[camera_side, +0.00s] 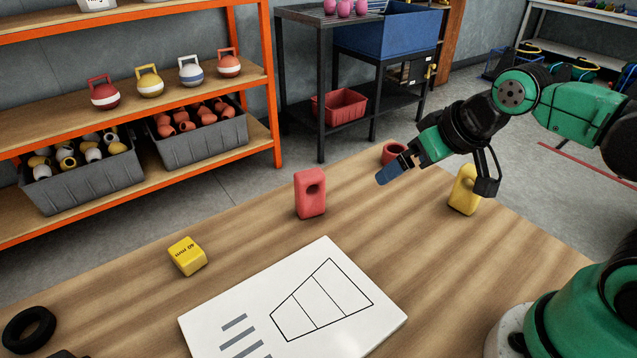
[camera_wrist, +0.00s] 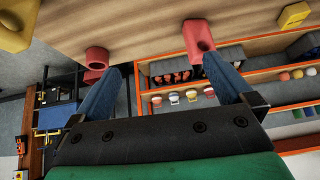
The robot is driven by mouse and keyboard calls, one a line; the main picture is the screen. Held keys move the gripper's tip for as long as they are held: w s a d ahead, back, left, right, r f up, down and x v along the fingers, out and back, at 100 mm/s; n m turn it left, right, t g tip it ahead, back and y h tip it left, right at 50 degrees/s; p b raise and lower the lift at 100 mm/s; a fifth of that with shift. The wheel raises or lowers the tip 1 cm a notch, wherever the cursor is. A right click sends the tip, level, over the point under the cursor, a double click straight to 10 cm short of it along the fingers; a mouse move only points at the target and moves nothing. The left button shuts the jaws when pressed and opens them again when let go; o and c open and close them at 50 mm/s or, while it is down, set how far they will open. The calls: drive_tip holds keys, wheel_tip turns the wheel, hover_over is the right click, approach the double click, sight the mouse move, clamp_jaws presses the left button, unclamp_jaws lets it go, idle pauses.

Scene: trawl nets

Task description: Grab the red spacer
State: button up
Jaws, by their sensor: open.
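Two red pieces stand on the wooden table. One is a short red ring (camera_side: 387,158) near the far edge, partly behind my gripper in the side view; the wrist view shows it (camera_wrist: 97,56) beside the left finger. The other is an upright red block with a round hole (camera_side: 309,204), left of my gripper; in the wrist view it (camera_wrist: 196,29) is by the right fingertip. I cannot tell for sure which is the spacer. My gripper (camera_side: 384,176) has blue fingers, spread and empty above the table; they also show in the wrist view (camera_wrist: 162,64).
A yellow block (camera_side: 187,256) lies at the left, and a yellow piece (camera_side: 462,192) stands under my arm. A white board with a drawing (camera_side: 375,330) lies in front. A black ring (camera_side: 27,345) is at the front left. An orange-framed shelf (camera_side: 277,120) stands behind the table.

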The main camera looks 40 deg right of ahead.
drive_tip(key=w+d+r+m+g+y, duration=0.2)
drive_tip(key=w+d+m, duration=0.1)
drive_tip(key=w+m, duration=0.4)
drive_tip(key=m+y, duration=0.6)
drive_tip(key=m, duration=0.7)
hover_over(386, 153)
drive_tip(key=d, duration=0.1)
wheel_tip(386, 153, down, 7)
drive_tip(key=s+d+f+m+y, duration=0.1)
drive_tip(key=d+f, duration=0.1)
drive_tip(key=s+d+f+m+t+y, duration=0.1)
drive_tip(key=f, duration=0.1)
drive_tip(key=s+d+f+m+t+y, duration=0.1)
drive_tip(key=d+f+m, duration=0.1)
drive_tip(key=shift+d, duration=0.35)
drive_tip(key=shift+x, duration=2.75)
drive_tip(key=c, duration=1.2)
drive_tip(key=shift+r, duration=0.1)
drive_tip(key=shift+c, duration=0.3)
